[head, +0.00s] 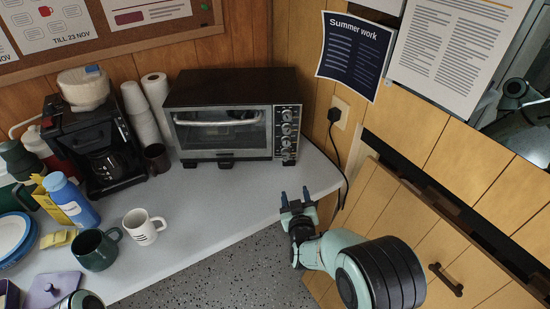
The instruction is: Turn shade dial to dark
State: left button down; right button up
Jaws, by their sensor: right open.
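The toaster oven (225,112) stands at the back of the counter, black on top with a silver front and a glass door. Its control panel (287,132) at the right side of the front carries a column of several round silver dials. Which of them is the shade dial, and where it points, is too small to tell. My right gripper (295,195) is in front of and below the panel, near the counter's right edge, apart from the dials. Its two dark blue fingers are spread and hold nothing. My left gripper is not visible.
The coffee maker (88,145) and stacked paper cups (140,115) stand left of the oven. A white mug (144,226), a dark green mug (96,249) and a blue bottle (70,200) are at the front left. The counter (215,205) before the oven is clear. A black cord (346,180) hangs at right.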

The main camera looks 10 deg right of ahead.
aim_at(287, 145)
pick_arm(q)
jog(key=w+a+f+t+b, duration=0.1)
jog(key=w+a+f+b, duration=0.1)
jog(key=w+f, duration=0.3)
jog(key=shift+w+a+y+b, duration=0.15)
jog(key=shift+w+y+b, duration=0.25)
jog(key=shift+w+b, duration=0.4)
pick_arm(e)
jog(key=w+r, duration=0.1)
jog(key=w, duration=0.4)
jog(key=w+r+t, duration=0.1)
jog(key=w+r, duration=0.1)
jog(key=w, duration=0.4)
jog(key=w+d+r+t, duration=0.1)
jog(key=w+r, duration=0.1)
jog(key=w, duration=0.4)
jog(key=shift+d+h, duration=0.1)
jog(key=shift+h, duration=0.2)
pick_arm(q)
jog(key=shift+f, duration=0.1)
pick_arm(e)
grip_shut()
